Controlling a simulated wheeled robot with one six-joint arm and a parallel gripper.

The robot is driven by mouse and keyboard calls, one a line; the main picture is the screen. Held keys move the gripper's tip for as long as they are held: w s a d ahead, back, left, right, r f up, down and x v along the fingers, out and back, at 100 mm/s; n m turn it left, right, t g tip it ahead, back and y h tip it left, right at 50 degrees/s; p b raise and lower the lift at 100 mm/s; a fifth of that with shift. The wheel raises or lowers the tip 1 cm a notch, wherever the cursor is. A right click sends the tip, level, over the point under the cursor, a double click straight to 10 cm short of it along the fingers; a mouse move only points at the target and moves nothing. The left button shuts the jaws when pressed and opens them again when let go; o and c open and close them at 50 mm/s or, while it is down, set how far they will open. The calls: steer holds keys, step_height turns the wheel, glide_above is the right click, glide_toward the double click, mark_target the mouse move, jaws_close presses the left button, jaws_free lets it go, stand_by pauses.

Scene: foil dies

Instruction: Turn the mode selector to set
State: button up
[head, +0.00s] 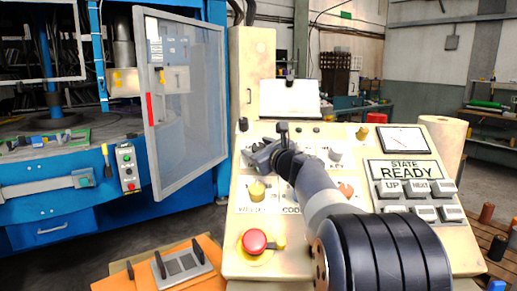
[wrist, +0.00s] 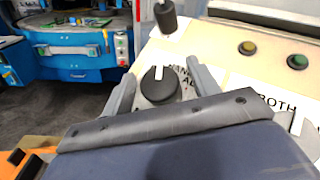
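In the wrist view a round black selector knob (wrist: 160,88) with a short white pointer sits on a pale plate. The pointer is toward the top of the picture. Lettering beside it is partly covered; "MAN" can be made out. My gripper (wrist: 163,84) has a finger on each side of the knob, with gaps showing between fingers and knob, so it is open. In the head view my gripper (head: 263,155) is over the upper left of the cream control panel (head: 233,225) and hides the knob.
An upright black lever (wrist: 166,15) stands beyond the knob. A blue machine's open mesh door (head: 183,105) is at left, above an orange table (head: 210,248).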

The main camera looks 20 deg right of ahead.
steer(key=c, duration=1)
steer(key=shift+d+r+n+g+y+p, duration=0.1)
steer(key=shift+r+n+g+y+p, duration=0.2)
steer(key=shift+n+y+p, duration=0.6)
steer(key=n+g+y+p, duration=0.1)
steer(key=p, duration=0.1)
steer(key=shift+n+p, duration=0.3)
steer(key=shift+p, duration=0.05)
steer(key=shift+n+g+y+p, duration=0.5)
steer(key=shift+n+y+p, duration=0.15)
steer(key=shift+p, duration=0.2)
steer(key=shift+f+n+g+y+p, duration=0.25)
steer(key=shift+n+g+p, duration=0.05)
steer(key=shift+n+g, duration=0.15)
steer(key=o, duration=1)
